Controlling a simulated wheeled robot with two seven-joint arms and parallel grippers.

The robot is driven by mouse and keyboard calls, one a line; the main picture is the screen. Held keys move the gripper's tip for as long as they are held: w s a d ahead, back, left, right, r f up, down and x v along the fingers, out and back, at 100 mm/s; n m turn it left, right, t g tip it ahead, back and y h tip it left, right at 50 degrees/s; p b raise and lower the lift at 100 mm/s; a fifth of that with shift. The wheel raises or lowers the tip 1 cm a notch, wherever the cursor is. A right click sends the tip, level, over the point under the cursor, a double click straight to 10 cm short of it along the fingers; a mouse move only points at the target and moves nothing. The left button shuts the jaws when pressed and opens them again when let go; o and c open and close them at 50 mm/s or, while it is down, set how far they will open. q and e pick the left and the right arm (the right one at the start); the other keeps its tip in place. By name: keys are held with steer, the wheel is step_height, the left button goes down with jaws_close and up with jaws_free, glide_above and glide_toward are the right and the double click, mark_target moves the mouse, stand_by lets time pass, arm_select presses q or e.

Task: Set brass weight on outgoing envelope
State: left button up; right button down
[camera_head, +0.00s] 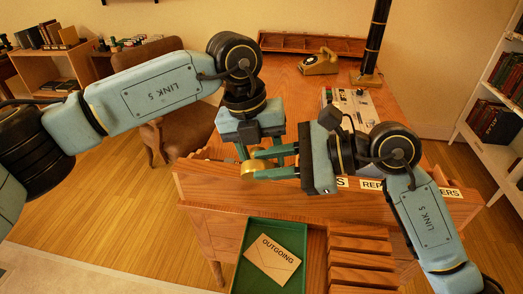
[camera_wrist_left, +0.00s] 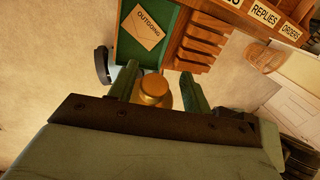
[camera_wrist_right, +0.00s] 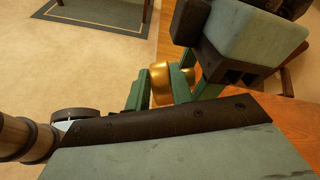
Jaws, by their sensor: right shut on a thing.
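The brass weight (camera_head: 251,166) is a small round golden piece held up in the air in front of the desk. My right gripper (camera_wrist_right: 163,92) comes in from the right and is shut on it; the brass also shows between its fingers in the right wrist view (camera_wrist_right: 181,96). My left gripper (camera_wrist_left: 158,82) points down from above, its fingers apart on either side of the weight (camera_wrist_left: 153,90), with a gap on one side. The outgoing envelope (camera_head: 274,258), tan and marked OUTGOING, lies tilted in the green tray (camera_head: 243,275). Nothing lies on it.
Wooden slots (camera_head: 360,262) stand right of the green tray. A labelled desk edge (camera_head: 440,193) runs above them. A brown chair (camera_head: 180,135) is at the left.

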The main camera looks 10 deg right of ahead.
arm_select(q)
steer(key=shift+s+d, duration=0.1)
steer(key=c, duration=1)
steer(key=shift+d+r, duration=0.1)
jaws_close()
arm_select(e)
steer(key=shift+a, duration=0.1)
steer(key=c, duration=1.2)
jaws_free()
steer(key=shift+c, duration=0.2)
steer(key=shift+o, duration=0.5)
steer(key=shift+w, duration=0.1)
